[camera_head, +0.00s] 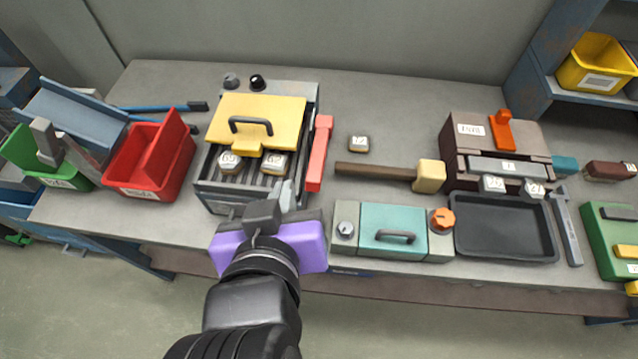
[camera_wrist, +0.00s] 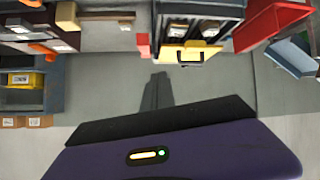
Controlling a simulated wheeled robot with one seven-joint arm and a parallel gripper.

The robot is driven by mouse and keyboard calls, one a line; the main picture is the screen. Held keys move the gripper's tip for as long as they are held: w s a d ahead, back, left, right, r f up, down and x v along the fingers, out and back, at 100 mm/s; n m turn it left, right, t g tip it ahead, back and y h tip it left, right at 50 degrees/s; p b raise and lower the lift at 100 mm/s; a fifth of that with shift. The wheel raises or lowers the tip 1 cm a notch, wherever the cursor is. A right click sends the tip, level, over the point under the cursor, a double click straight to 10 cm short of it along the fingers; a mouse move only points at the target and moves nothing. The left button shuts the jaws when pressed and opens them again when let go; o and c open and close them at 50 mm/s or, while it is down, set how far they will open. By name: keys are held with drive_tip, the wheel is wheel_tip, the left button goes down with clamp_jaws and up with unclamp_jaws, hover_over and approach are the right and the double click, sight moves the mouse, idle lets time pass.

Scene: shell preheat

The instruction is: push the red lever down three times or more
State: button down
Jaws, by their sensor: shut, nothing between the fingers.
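The red lever (camera_head: 319,153) is a long bar along the right side of a grey machine (camera_head: 312,105) with a yellow lid (camera_head: 285,112). A small part of the lever also shows in the wrist view (camera_wrist: 143,46), left of the yellow lid. My gripper (camera_head: 287,194) is shut and empty, at the front right corner of the machine. It is left of and in front of the lever's near end, and looks apart from it. In the wrist view, the shut fingers (camera_wrist: 158,82) point toward the machine. I cannot tell the lever's exact height.
Two labelled shells (camera_head: 230,162) (camera_head: 273,162) sit in the machine's rack. A teal-lidded box (camera_head: 392,223) stands at the front, right of my gripper. A mallet (camera_head: 385,172) lies right of the lever. A red bin (camera_head: 150,170) stands left of the machine.

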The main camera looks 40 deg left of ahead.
drive_tip(key=w+d+m, duration=0.1)
drive_tip(key=w+d+r+m+t, duration=0.1)
drive_tip(key=m, duration=0.1)
drive_tip(key=shift+r+h, duration=0.25)
drive_tip(key=shift+h, duration=0.05)
drive_tip(key=shift+a, duration=0.1)
drive_tip(key=p, duration=0.1)
hover_over(311, 181)
drive_tip(key=f, duration=0.4)
drive_tip(key=shift+w+a+f, duration=0.1)
drive_tip(key=shift+w+f, duration=0.1)
drive_tip(key=shift+w, duration=0.05)
wheel_tip(311, 181, down, 3)
drive_tip(key=shift+s+f+p, duration=0.1)
drive_tip(key=shift+p, duration=0.4)
drive_tip(key=shift+s+f, duration=0.1)
drive_tip(key=shift+f, duration=0.5)
